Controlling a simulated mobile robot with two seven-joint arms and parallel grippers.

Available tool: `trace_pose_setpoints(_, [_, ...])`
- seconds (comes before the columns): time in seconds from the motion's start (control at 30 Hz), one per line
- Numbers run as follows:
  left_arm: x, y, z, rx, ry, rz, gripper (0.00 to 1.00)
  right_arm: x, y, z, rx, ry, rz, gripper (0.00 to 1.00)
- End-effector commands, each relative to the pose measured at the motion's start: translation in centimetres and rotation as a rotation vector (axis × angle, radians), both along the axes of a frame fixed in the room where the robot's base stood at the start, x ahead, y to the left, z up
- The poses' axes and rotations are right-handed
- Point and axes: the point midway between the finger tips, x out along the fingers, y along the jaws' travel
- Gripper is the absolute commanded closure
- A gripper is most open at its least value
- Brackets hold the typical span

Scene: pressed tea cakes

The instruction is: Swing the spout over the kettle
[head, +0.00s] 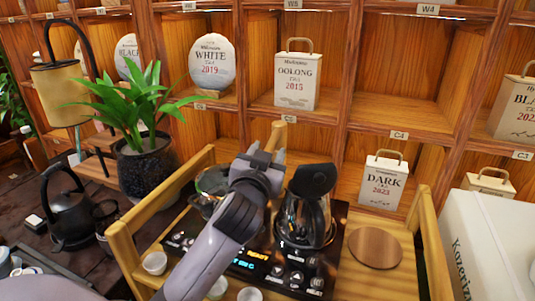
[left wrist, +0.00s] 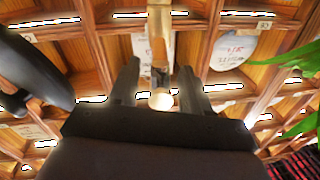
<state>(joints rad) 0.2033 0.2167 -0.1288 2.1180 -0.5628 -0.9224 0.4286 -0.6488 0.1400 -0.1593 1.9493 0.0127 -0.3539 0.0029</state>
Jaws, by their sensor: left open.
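The tan spout (head: 277,134) stands up behind the tea tray, just beyond my left gripper (head: 266,152). In the left wrist view the spout (left wrist: 160,38) comes down between the two dark fingers of my left gripper (left wrist: 163,78), with a dark collar and a pale round end. The fingers are open on either side of it, and gaps show. The glass kettle (head: 308,212) with a black top stands on the black control panel, right of my gripper. My left arm hides part of the panel and the spout's lower part. My right gripper is not in view.
A second glass pot (head: 212,182) stands left of my arm, partly hidden. A round wooden board (head: 375,247) lies right of the kettle. A potted plant (head: 146,170) and a black kettle (head: 70,212) stand left. Shelves with tea packages (head: 297,80) are behind.

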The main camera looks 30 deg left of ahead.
Motion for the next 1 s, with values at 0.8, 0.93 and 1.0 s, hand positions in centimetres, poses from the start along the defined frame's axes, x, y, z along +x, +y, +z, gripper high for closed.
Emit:
trace_pose_setpoints(0.8, [-6.3, -2.4, 0.0, 0.001, 0.001, 0.001, 0.53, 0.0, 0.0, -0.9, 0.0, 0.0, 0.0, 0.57])
trace_pose_setpoints(0.93, [-6.2, -2.4, 0.1, 0.011, -0.002, 0.0, 0.79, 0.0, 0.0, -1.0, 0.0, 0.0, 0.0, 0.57])
trace_pose_setpoints(1.0, [-6.0, -2.3, 0.6, 0.057, -0.016, -0.005, 1.0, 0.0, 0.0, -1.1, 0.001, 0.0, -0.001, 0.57])
